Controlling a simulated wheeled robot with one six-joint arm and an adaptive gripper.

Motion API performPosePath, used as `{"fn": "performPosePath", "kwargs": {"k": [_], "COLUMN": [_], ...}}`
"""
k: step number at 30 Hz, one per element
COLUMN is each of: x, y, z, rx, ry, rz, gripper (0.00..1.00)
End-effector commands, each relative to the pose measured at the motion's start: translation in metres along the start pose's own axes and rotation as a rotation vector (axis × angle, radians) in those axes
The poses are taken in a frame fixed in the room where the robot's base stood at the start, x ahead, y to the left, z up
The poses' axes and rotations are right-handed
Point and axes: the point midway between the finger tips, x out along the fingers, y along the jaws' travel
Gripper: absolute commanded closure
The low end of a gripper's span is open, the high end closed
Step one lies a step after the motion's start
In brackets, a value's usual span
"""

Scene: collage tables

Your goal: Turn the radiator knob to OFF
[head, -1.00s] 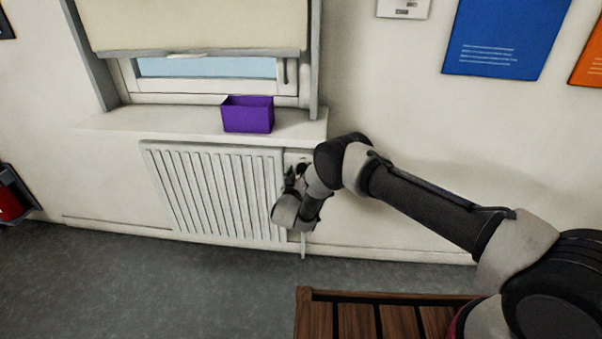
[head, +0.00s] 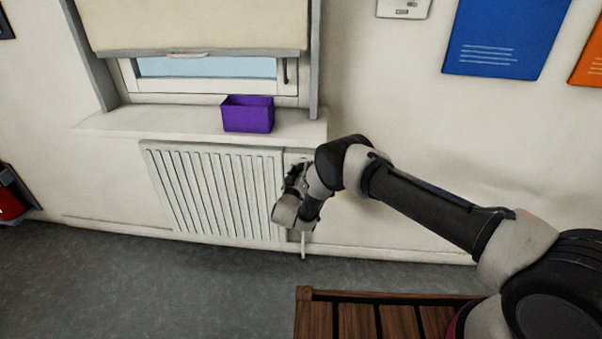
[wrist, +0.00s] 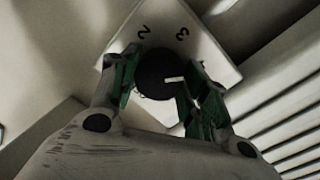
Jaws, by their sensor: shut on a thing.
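The radiator knob (wrist: 160,75) is a round black dial with a white pointer mark on its right side. It sits on a pale square plate (wrist: 199,42) where the numbers 2 and 3 show; no OFF label is visible. My gripper (wrist: 163,80) has its green-padded fingers closed on either side of the knob, gripping it. In the head view, my gripper (head: 296,180) is at the right end of the white radiator (head: 215,195), and my wrist and fingers hide the knob there.
A purple box (head: 247,115) stands on the window sill (head: 150,122) above the radiator. A wooden slatted surface (head: 360,318) lies below my arm. The grey floor (head: 150,285) in front of the radiator is clear.

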Motion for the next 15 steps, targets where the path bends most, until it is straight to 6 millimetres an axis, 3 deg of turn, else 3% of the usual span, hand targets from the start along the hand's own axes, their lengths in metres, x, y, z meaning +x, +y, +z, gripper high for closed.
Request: {"fn": "performPosePath", "kwargs": {"k": [15], "x": [-0.0002], "y": [-0.0018], "z": [0.0013], "rx": [-0.429], "ry": [0.051], "rz": [0.021], "gripper": [0.79]}}
